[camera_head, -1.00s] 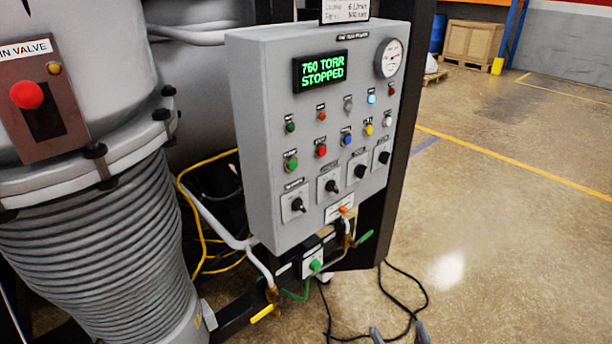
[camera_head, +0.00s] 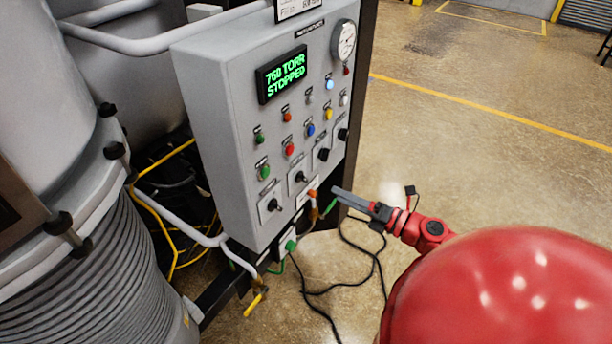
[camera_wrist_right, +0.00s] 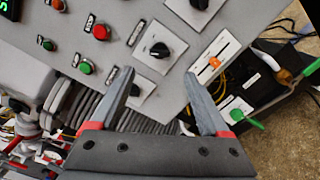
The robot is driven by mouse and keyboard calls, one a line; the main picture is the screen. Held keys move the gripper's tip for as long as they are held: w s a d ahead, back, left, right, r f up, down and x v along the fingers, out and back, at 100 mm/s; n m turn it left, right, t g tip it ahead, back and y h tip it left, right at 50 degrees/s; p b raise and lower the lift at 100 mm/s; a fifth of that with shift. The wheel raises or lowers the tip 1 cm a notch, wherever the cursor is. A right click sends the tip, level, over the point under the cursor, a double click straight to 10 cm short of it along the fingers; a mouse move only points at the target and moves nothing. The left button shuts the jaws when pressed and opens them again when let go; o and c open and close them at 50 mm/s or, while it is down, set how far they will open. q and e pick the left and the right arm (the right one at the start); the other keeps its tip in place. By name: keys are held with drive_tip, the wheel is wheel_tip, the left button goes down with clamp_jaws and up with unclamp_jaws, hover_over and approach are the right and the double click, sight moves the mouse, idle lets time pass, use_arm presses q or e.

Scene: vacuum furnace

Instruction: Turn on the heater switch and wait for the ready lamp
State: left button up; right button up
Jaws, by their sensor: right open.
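The grey control panel (camera_head: 225,140) has a row of black rotary switches along its lower front, including a lower-left switch (camera_head: 273,205) and a second switch (camera_head: 299,177). Their labels are too small to read, so I cannot tell which is the heater switch. Small lamps and buttons sit above; a light blue lamp (camera_head: 329,84) looks lit. I cannot tell which is the ready lamp. My right gripper (camera_head: 336,194) is open and empty beside the panel's lower right edge. In the right wrist view its fingers (camera_wrist_right: 157,77) spread below a black switch (camera_wrist_right: 160,50), apparently apart from it. My left gripper is out of view.
The green display (camera_head: 284,74) reads 760 TORR STOPPED. Ribbed bellows (camera_head: 110,285) stand at left. Black cables cross the floor. Floor at right is open.

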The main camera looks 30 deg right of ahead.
sight(306, 180)
drive_tip(key=p+x, duration=0.3)
drive_tip(key=x, duration=0.7)
drive_tip(key=shift+w+a, duration=0.15)
drive_tip(key=shift+w, duration=0.15)
drive_tip(key=shift+c, duration=0.3)
clamp_jaws()
